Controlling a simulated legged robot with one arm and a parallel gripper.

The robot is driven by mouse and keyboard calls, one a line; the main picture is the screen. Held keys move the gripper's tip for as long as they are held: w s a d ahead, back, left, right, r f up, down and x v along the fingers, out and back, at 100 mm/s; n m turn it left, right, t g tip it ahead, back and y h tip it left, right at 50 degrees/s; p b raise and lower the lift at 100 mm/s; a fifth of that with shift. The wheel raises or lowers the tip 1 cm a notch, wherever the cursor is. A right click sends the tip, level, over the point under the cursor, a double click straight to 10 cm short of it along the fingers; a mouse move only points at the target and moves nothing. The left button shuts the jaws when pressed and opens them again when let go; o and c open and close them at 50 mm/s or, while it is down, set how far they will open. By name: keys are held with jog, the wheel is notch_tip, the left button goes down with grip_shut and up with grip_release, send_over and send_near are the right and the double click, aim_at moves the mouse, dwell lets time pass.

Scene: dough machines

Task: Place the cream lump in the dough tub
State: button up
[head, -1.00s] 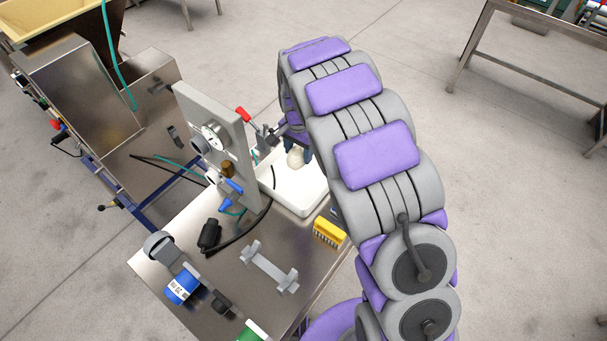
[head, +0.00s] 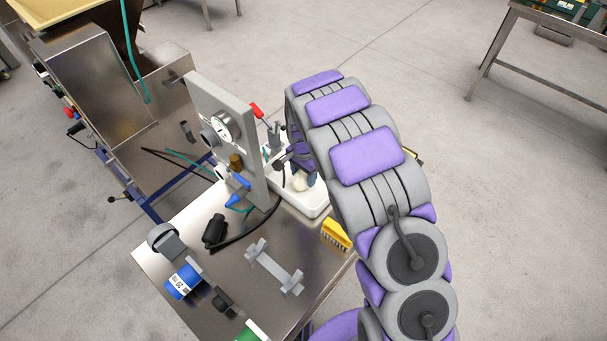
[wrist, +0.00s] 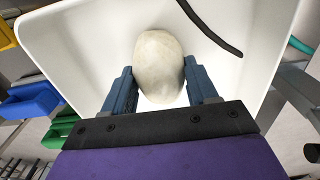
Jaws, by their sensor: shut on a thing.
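The cream lump (head: 299,184) is a smooth, pale, rounded piece. My gripper (wrist: 159,68) is shut on it, with one blue-grey finger on each side in the wrist view, where the lump (wrist: 159,50) fills the gap. The white dough tub (head: 316,206) stands at the far right end of the steel table, partly hidden by my arm. In the wrist view the tub (wrist: 75,45) lies behind the lump. The lump is over the tub's inside; I cannot tell whether it touches the floor.
A grey upright panel with a gauge (head: 221,127) and a red-handled lever (head: 257,111) stands beside the tub. A yellow brush-like block (head: 336,234) lies in front of it. A dark cable (wrist: 208,27) hangs over the tub. A steel machine (head: 125,110) stands at left.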

jog(key=shift+a, duration=0.2)
jog(key=o, duration=0.9)
jog(key=shift+a, duration=0.15)
jog(key=o, duration=0.3)
jog(key=shift+d, duration=0.25)
jog(key=shift+r, duration=0.15)
